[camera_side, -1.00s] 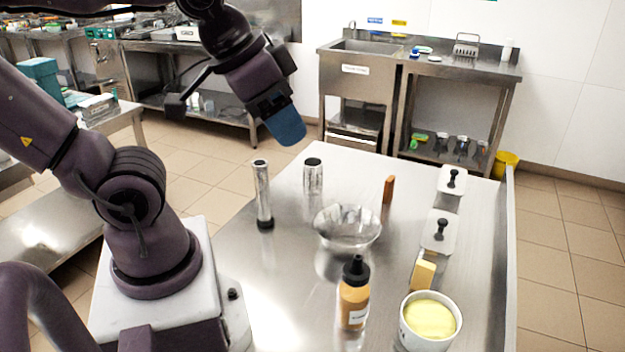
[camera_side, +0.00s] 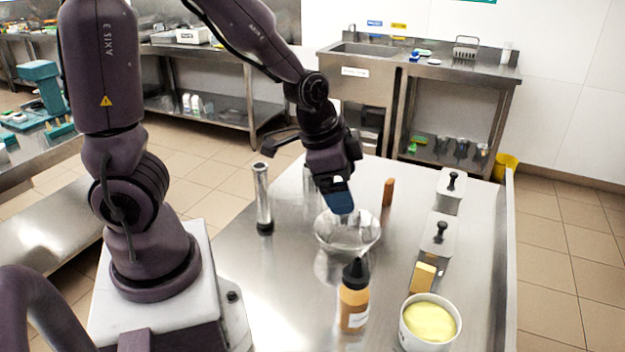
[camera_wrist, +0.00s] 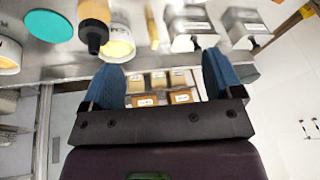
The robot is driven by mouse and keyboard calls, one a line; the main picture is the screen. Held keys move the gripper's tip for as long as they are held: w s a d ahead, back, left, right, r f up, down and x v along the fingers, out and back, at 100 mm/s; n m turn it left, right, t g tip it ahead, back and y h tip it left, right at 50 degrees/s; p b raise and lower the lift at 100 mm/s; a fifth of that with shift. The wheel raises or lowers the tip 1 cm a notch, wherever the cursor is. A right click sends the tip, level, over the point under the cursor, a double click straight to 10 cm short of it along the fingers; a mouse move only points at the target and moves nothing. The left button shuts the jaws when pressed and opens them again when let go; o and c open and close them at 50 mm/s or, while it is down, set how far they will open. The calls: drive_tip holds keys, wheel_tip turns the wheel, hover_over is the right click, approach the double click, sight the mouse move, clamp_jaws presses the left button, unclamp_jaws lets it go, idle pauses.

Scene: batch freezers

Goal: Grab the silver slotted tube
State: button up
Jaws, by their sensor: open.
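Two silver upright cylinders stand at the back left of the steel table. The taller, slim tube (camera_side: 263,200) has a dark base. The shorter cylinder (camera_side: 308,186) is partly hidden behind my arm. I cannot make out slots clearly on either one. My gripper (camera_side: 340,203) has blue fingers and hangs above the glass bowl (camera_side: 347,236), right of both cylinders. In the wrist view my gripper (camera_wrist: 160,75) is open, with nothing held between its fingers. Neither cylinder can be made out in the wrist view.
An orange-brown block (camera_side: 388,192) stands right of my gripper. A sauce bottle (camera_side: 353,300), a yellow block (camera_side: 423,277) and a white tub of yellow contents (camera_side: 402,330) stand in front. Two lidded containers (camera_side: 452,188) (camera_side: 437,238) line the right edge. The table's front left is clear.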

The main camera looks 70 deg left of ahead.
drive_tip(key=a+f+m+y, duration=0.2)
drive_tip(key=a+f, duration=0.1)
drive_tip(key=f, duration=0.1)
drive_tip(key=a+f+m+g+y, duration=0.1)
drive_tip(key=a+f+m, duration=0.1)
drive_tip(key=a+f, duration=0.2)
drive_tip(key=a+f+m+y, duration=0.2)
drive_tip(key=a+f, duration=0.1)
drive_tip(key=f, duration=0.1)
drive_tip(key=shift+w+a+f+m+y, duration=0.2)
drive_tip(key=shift+a+f+m+y, duration=0.05)
drive_tip(key=shift+f+m+y, duration=0.1)
drive_tip(key=w+a+m+t+y, duration=0.1)
drive_tip(key=a+m+y, duration=0.1)
drive_tip(key=a, duration=0.3)
drive_tip(key=w+a+f+m+y, duration=0.1)
drive_tip(key=a+m+y, duration=0.1)
drive_tip(key=a+m, duration=0.3)
drive_tip(key=w+a+m+t+y, duration=0.1)
drive_tip(key=a+m+y, duration=0.2)
drive_tip(key=a, duration=0.4)
drive_tip(key=shift+w+f+m+t, duration=0.3)
drive_tip(key=shift+m, duration=0.05)
drive_tip(key=shift+f+x, duration=0.15)
drive_tip(key=shift+x, duration=1.25)
drive_tip(key=shift+f+x, duration=0.15)
drive_tip(key=shift+x, duration=1.2)
drive_tip(key=shift+w+d, duration=0.1)
drive_tip(key=shift+d, duration=0.1)
drive_tip(key=c, duration=1.1)
